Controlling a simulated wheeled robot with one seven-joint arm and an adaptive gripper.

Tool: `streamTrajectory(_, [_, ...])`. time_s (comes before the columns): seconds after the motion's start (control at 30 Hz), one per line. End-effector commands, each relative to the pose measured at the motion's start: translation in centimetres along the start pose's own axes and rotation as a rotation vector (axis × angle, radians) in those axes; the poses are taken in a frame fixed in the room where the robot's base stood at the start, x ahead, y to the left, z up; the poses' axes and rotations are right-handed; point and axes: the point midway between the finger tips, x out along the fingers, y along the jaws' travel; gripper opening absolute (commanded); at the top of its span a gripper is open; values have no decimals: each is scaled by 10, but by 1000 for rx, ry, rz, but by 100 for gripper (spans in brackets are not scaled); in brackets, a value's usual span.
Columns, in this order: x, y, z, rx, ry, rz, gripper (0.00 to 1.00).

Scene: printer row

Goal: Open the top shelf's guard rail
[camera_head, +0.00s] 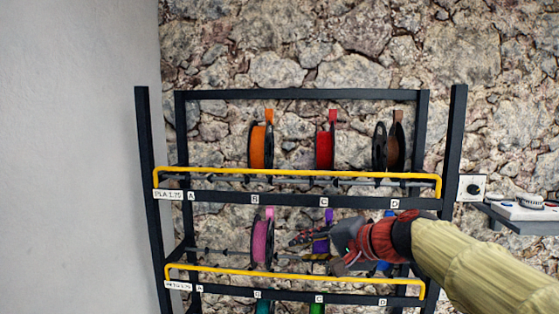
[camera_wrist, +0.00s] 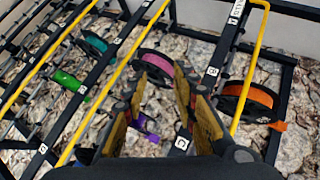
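The top shelf's guard rail (camera_head: 300,172) is a yellow bar across the shelf front, with both ends bent down to the dark labelled beam. It stands raised above that beam, in front of the spools. In the wrist view it runs along the right side (camera_wrist: 250,70). My gripper (camera_head: 305,248) is lower, in front of the second shelf, below the top rail and apart from it. The wrist view shows its two yellow-padded fingers (camera_wrist: 165,85) spread with nothing between them, so it is open. My forearm and wrist hide part of the second shelf's right side.
The top shelf holds an orange spool (camera_head: 262,146), a red spool (camera_head: 325,148) and a brown spool (camera_head: 395,150). A pink spool (camera_head: 263,240) hangs on the second shelf behind its own yellow rail (camera_head: 235,272). A small wall shelf (camera_head: 520,225) is at right.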

Motion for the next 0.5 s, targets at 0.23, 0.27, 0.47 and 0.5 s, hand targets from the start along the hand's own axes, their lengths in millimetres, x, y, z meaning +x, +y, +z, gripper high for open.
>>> streamTrajectory(0.23, [29, -120, -84, 226, 19, -206, 28])
streamTrajectory(0.27, [33, -126, -92, 250, 22, -228, 28])
streamTrajectory(0.47, [53, -150, -123, 351, 31, -317, 28])
streamTrajectory(0.5, [54, -152, -126, 362, 32, -327, 28])
